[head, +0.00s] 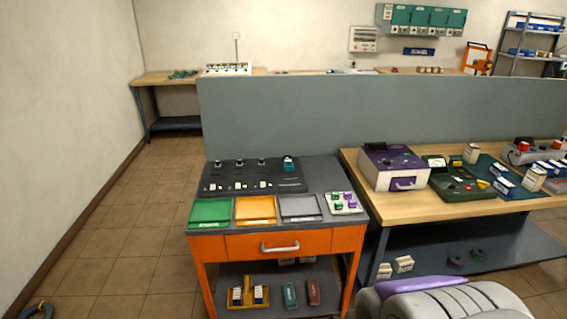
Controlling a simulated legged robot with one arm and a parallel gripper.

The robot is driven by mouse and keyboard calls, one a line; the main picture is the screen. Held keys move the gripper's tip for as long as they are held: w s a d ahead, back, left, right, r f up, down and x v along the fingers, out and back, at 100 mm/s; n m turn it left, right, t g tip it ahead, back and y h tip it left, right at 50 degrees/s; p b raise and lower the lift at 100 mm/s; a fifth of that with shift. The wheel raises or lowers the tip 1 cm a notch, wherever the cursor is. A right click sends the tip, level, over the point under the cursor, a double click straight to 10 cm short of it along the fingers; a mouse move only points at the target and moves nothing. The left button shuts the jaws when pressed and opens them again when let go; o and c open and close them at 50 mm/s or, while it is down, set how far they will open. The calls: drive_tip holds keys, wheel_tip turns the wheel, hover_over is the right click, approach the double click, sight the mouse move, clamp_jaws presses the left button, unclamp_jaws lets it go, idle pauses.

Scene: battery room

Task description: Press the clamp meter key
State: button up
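I cannot pick out a clamp meter or its key for certain. A dark green instrument (456,184) with a pale dial face and small controls lies on the right wooden bench, beside a purple and white box unit (394,167). Any key on the instrument is too small to make out. Rounded grey and purple parts at the bottom right appear to be mine. No gripper fingers show.
An orange cart (345,239) with coloured trays and a dark panel (252,178) stands in front. A grey partition (330,116) runs behind the cart and right bench (350,165).

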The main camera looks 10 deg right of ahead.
clamp_jaws()
idle(1.5)
